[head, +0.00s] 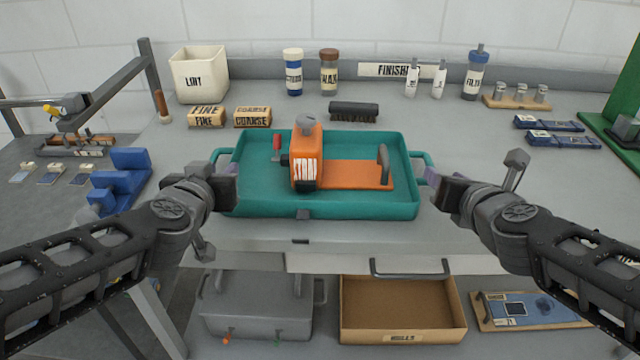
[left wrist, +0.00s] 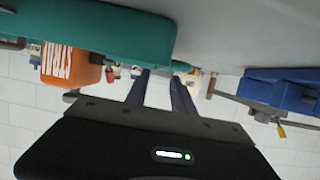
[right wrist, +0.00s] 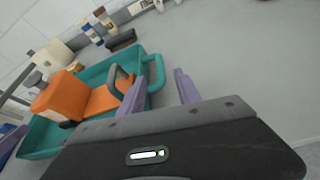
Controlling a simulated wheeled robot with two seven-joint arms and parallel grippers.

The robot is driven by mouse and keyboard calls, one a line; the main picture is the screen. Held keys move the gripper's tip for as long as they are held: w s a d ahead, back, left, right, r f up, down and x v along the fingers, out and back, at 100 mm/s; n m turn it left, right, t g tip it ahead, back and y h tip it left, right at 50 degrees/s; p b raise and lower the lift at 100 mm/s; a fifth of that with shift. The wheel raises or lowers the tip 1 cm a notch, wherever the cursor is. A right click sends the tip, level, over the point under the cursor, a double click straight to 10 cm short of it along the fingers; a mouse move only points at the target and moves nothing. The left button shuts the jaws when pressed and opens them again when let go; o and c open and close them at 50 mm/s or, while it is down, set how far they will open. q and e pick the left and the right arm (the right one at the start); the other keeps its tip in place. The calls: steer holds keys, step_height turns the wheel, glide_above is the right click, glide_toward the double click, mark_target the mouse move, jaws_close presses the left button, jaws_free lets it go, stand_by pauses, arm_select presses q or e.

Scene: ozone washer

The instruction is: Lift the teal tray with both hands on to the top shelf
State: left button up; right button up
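The teal tray (head: 390,208) lies flat on the grey upper surface. It holds an orange machine (head: 340,173) labelled "STRAN" or similar and a red-handled tool (head: 277,146). The tray has a handle at each end. My left gripper (head: 230,182) is at the left handle, with fingers apart; they also show in the left wrist view (left wrist: 160,85), close to the handle. My right gripper (head: 432,186) is at the right handle (right wrist: 157,74), which lies between its spread fingertips in the right wrist view. I cannot make out which surface is the top shelf.
Behind the tray stand two brick-like blocks (head: 207,117), a dark brush (head: 354,111), a white bin (head: 199,74) and bottles. A blue fixture (head: 122,178) is at left. A cardboard box (head: 402,310) and a grey case (head: 258,305) sit below.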

mark_target(231, 159)
stand_by(0.3)
arm_select(q)
steer(key=shift+x, duration=3.9)
arm_select(e)
steer(key=shift+x, duration=3.95)
arm_select(q)
steer(key=shift+c, duration=0.2)
arm_select(e)
steer(key=shift+c, duration=0.3)
arm_select(q)
jaws_close()
arm_select(e)
steer(key=c, duration=0.6)
jaws_close()
arm_select(q)
steer(key=shift+r, duration=0.15)
arm_select(e)
steer(key=shift+r, duration=0.1)
